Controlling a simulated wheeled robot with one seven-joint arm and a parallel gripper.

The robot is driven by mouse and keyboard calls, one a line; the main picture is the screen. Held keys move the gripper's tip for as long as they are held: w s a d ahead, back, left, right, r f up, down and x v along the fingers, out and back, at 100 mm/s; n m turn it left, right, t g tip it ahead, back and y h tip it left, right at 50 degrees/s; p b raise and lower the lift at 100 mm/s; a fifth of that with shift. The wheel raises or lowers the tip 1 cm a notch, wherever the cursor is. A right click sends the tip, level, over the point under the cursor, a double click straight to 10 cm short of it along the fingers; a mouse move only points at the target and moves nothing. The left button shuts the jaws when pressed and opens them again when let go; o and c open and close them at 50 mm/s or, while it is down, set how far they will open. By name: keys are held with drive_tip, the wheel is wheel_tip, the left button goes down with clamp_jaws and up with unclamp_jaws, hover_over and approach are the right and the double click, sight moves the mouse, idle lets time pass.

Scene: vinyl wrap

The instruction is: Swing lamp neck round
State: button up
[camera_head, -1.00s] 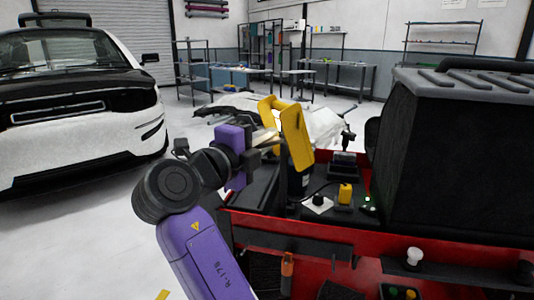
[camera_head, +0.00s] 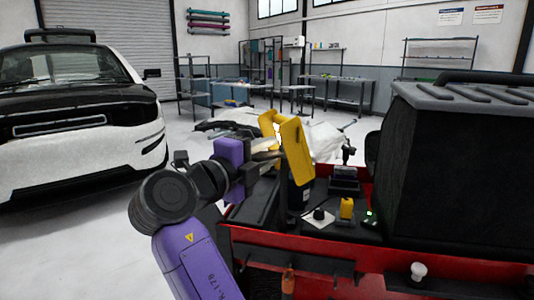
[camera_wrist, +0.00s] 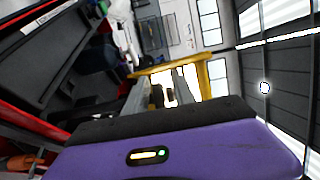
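The yellow work lamp (camera_head: 295,150) stands on a dark stem at the near left of the red cart in the head view. Its head has two yellow parts set at an angle, the nearer one a tilted slab. My gripper (camera_head: 266,157), on a purple wrist, is at the left of the lamp head with its fingers pointing toward it. In the wrist view the lamp's yellow frame (camera_wrist: 207,75) crosses just beyond my gripper (camera_wrist: 163,96). The fingers overlap the lamp, so whether they hold it is unclear. The lower stem is partly visible.
The red cart (camera_head: 300,255) holds a small yellow item (camera_head: 347,208), a black knob (camera_head: 319,214) and a large black case (camera_head: 450,165) at right. A white-and-black car (camera_head: 80,130) stands at left. The floor between car and cart is clear.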

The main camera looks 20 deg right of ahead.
drive_tip(key=v, duration=0.7)
drive_tip(key=shift+s+a+p, duration=0.2)
drive_tip(key=shift+a+p, duration=0.1)
drive_tip(key=shift+a, duration=0.05)
